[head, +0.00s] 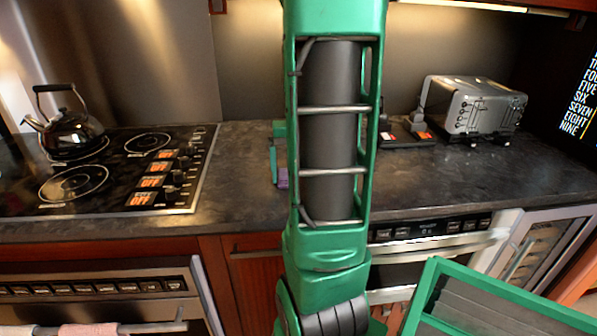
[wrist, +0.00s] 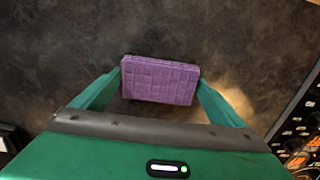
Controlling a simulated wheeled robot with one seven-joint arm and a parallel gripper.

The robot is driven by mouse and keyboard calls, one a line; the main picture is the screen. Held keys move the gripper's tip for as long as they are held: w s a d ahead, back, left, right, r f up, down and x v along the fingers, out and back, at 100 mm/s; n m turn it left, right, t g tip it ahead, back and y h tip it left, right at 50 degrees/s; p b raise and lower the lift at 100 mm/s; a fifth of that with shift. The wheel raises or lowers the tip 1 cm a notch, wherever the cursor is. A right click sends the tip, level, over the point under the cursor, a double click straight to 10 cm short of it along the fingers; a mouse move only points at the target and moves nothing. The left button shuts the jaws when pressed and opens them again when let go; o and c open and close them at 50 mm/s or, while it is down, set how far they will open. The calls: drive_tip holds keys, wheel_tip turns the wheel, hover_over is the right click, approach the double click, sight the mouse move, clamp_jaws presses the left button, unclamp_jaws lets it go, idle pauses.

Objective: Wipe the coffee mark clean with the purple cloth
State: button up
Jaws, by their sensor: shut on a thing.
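The purple cloth (wrist: 160,80) is a thick, quilted-looking block in the wrist view. My gripper (wrist: 159,77) is shut on it, with one green finger at each side. A small purple bit of the cloth (head: 282,179) shows in the head view, just left of my arm. My arm hides most of the gripper there. The cloth is over the dark countertop (wrist: 240,45); I cannot tell if it touches it. No clear coffee mark shows. A tan, bright patch lies beside and below the cloth in the wrist view, and I cannot tell whether it is glare or a stain.
A cooktop (head: 110,170) with knobs and a black kettle (head: 66,134) is to the left. A silver toaster (head: 474,105) stands at the back right. A dark item with orange labels (head: 407,134) lies behind my arm. The counter at the right front is clear.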

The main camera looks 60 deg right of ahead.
sight(278, 174)
drive_tip(key=shift+w+a+r, duration=0.1)
drive_tip(key=shift+w+a, duration=0.45)
drive_tip(key=shift+w, duration=0.2)
drive_tip(key=shift+w+a, duration=0.55)
drive_tip(key=shift+w, duration=0.2)
drive_tip(key=shift+w+a, duration=0.65)
drive_tip(key=shift+w, duration=0.05)
drive_tip(key=shift+s+d, duration=1.7)
drive_tip(key=shift+s, duration=0.25)
drive_tip(key=shift+s+d, duration=1.65)
drive_tip(key=shift+s, duration=0.3)
drive_tip(key=shift+a, duration=0.1)
drive_tip(key=shift+w+a, duration=0.7)
drive_tip(key=shift+w, duration=0.2)
drive_tip(key=shift+w+a, duration=0.7)
drive_tip(key=shift+w, duration=0.15)
drive_tip(key=shift+w+a, duration=2.05)
drive_tip(key=shift+w, duration=0.15)
drive_tip(key=shift+s+d, duration=0.1)
